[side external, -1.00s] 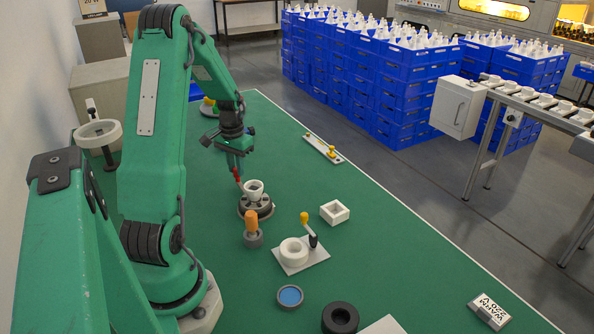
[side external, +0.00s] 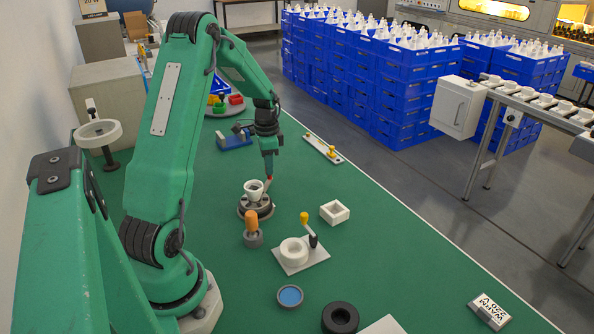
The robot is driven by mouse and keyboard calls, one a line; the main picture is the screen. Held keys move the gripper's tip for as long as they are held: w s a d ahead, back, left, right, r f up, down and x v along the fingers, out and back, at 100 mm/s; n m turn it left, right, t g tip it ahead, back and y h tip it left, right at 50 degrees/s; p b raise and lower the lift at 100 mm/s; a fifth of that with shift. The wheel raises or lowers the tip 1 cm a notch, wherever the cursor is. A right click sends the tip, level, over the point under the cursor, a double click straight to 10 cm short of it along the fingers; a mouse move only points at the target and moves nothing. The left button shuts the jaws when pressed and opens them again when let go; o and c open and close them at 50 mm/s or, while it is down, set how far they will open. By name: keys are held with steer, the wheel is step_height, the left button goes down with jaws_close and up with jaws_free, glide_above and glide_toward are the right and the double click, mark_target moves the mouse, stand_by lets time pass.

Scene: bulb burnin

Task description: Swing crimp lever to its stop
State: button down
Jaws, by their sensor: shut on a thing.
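A round dark fixture (side external: 256,211) stands on the green bench with a white cup-shaped part (side external: 254,188) upright in its middle. The crimp lever appears to be the small red-tipped lever (side external: 268,182) at the far right side of this fixture. My gripper (side external: 269,178) points down there and is shut on the lever's red end. The fingers and the cup hide most of the lever, and I cannot see its stop.
A yellow-knobbed strip (side external: 323,148) lies behind right.

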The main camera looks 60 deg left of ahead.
steer(key=shift+w+d+m, duration=0.55)
steer(key=shift+d+m, duration=0.05)
steer(key=shift+m, duration=0.1)
steer(key=c, duration=1.3)
jaws_free()
steer(key=shift+o, duration=0.2)
step_height(320, 180, up, 8)
